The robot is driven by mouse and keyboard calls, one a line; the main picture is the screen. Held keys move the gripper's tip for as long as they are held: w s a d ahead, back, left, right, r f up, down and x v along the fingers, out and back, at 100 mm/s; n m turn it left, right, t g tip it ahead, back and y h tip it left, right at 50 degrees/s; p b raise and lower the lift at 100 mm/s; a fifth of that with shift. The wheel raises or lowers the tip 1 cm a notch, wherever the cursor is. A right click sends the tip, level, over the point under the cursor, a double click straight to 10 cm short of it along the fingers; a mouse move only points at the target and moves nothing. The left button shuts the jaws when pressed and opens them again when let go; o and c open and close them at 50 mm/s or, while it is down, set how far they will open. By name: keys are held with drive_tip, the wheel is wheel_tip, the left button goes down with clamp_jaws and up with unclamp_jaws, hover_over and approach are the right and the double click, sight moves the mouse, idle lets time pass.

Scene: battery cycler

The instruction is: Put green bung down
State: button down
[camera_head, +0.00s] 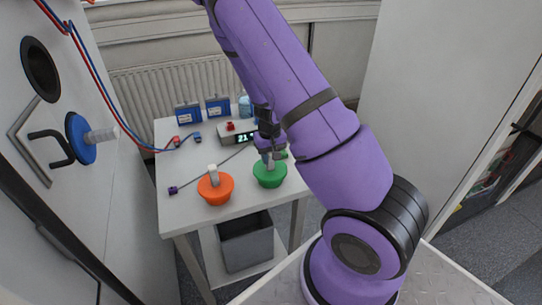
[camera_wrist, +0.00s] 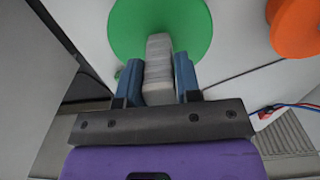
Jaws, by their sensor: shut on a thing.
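The green bung (camera_head: 269,175) is a round green plug with a grey handle, at the right front of the white table in the head view. My gripper (camera_head: 268,156) is above it and shut on its handle. In the wrist view, the blue-lined fingers of my gripper (camera_wrist: 158,78) stand on both sides of the ribbed grey handle, with the green disc (camera_wrist: 190,25) beyond. The bung appears upright, at or just above the tabletop; I cannot tell whether it touches.
An orange bung (camera_head: 215,188) stands on the white table (camera_head: 180,215) to the left. A blue plug with a handle (camera_head: 82,138) sits at the left wall panel. A device with a lit display (camera_head: 238,133), cables and blue boxes (camera_head: 188,114) lie behind. A grey bin (camera_head: 246,242) is below.

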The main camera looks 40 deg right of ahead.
drive_tip(key=c, duration=0.8)
unclamp_jaws()
drive_tip(key=shift+f, duration=0.1)
wheel_tip(320, 180, up, 12)
drive_tip(key=s+a+r+n+t+y, duration=0.1)
drive_tip(key=s+a+r, duration=0.2)
drive_tip(key=a+r, duration=0.35)
drive_tip(key=s+a+r+n+t+y, duration=0.15)
drive_tip(key=s+a+r, duration=0.25)
drive_tip(key=r, duration=0.6)
drive_tip(key=s+a+r+t+h, duration=0.1)
drive_tip(key=s+a+r, duration=0.1)
drive_tip(key=s+r, duration=0.3)
drive_tip(key=s+a+r+n+t+h, duration=0.1)
drive_tip(key=s+a+r, duration=0.1)
drive_tip(key=s+r, duration=0.4)
drive_tip(key=s, duration=0.4)
drive_tip(key=shift+s+a+t, duration=0.15)
drive_tip(key=shift+s+t, duration=0.2)
drive_tip(key=shift+r+h, duration=0.1)
drive_tip(key=shift+h, duration=0.15)
